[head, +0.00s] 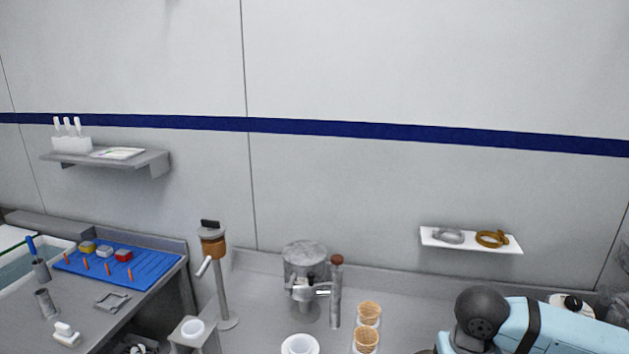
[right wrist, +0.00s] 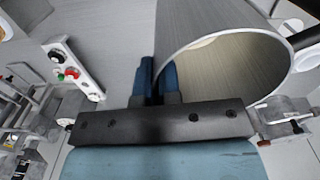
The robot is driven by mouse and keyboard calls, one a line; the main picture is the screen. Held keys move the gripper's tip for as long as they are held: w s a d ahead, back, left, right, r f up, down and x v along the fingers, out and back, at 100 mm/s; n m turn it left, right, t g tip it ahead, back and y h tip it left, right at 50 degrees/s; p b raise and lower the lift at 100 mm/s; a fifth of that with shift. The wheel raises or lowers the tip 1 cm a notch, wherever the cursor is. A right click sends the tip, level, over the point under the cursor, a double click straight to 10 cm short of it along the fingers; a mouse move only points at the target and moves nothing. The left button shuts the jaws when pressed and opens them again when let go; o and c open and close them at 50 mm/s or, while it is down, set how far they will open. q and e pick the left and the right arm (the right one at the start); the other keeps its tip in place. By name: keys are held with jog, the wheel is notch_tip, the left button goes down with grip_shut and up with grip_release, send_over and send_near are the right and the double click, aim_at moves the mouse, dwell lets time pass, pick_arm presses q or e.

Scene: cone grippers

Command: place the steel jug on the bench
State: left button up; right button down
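The steel jug (right wrist: 205,22) fills the upper right of the right wrist view. It is a large brushed-metal cylinder whose open mouth faces the camera and shows a paler inside. My right gripper (right wrist: 157,78) has its two dark blue fingers close together at the jug's left side, shut on it; the exact gripped part is hidden. The grey bench (head: 262,300) runs below the wall in the head view. My right arm shows at the lower right there, but its gripper and the jug are out of that view. My left gripper is in neither view.
On the bench stand a grey cylindrical machine (head: 305,262), a post with an orange-brown head (head: 213,245), a white bowl (head: 300,345) and two cones (head: 368,312). A white shelf (head: 470,243) holds two rings. A blue mat (head: 150,268) lies at left.

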jog(key=shift+s+a+f+n, duration=0.2)
jog(key=shift+s+a+n, duration=0.2)
jog(key=shift+n, duration=0.5)
jog(key=shift+d, duration=0.1)
